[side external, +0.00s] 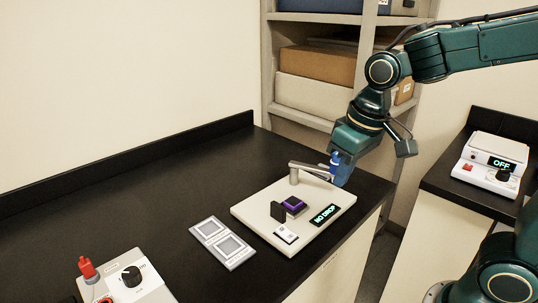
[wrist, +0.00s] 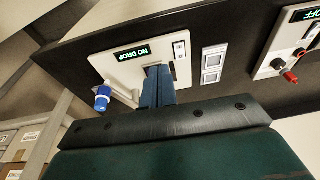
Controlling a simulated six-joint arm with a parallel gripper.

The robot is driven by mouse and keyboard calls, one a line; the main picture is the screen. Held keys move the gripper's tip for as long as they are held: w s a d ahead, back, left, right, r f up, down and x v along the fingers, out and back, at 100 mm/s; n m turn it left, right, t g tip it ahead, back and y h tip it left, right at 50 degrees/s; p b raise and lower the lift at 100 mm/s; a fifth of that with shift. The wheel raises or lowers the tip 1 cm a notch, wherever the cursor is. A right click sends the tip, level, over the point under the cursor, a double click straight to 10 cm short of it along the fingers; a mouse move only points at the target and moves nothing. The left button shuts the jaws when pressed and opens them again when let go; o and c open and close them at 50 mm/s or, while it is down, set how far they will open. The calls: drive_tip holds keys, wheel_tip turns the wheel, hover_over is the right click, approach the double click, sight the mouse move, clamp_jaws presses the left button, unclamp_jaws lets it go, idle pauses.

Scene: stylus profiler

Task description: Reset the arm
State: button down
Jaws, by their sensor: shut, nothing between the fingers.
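The stylus profiler is a pale base plate (side external: 262,212) on the black bench, with a grey metal arm (side external: 308,169) on a post. Its display (side external: 325,215) reads NO DROP, also legible in the wrist view (wrist: 132,53). A purple-topped block (side external: 294,204) sits on the plate beside a black upright piece (side external: 278,211). A blue-and-white knob (wrist: 102,98) shows at the plate's edge, left of my fingers in the wrist view. My gripper (side external: 343,174) has blue fingers, shut and empty, above the plate's far right side; it also shows in the wrist view (wrist: 158,86). Whether it touches the knob is unclear.
A grey tray with two square recesses (side external: 209,219) lies left of the plate. A control box (side external: 150,282) with red switch and black knob stands at front left. Another device (side external: 484,174) reading OFF is on the right bench. Shelves with boxes (side external: 317,65) stand behind.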

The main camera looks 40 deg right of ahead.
drive_tip(key=s+d+r+t, duration=0.2)
drive_tip(key=s+d+t, duration=0.1)
drive_tip(key=s, duration=0.8)
drive_tip(key=shift+s+d+r, duration=0.2)
drive_tip(key=shift+s+d, duration=0.05)
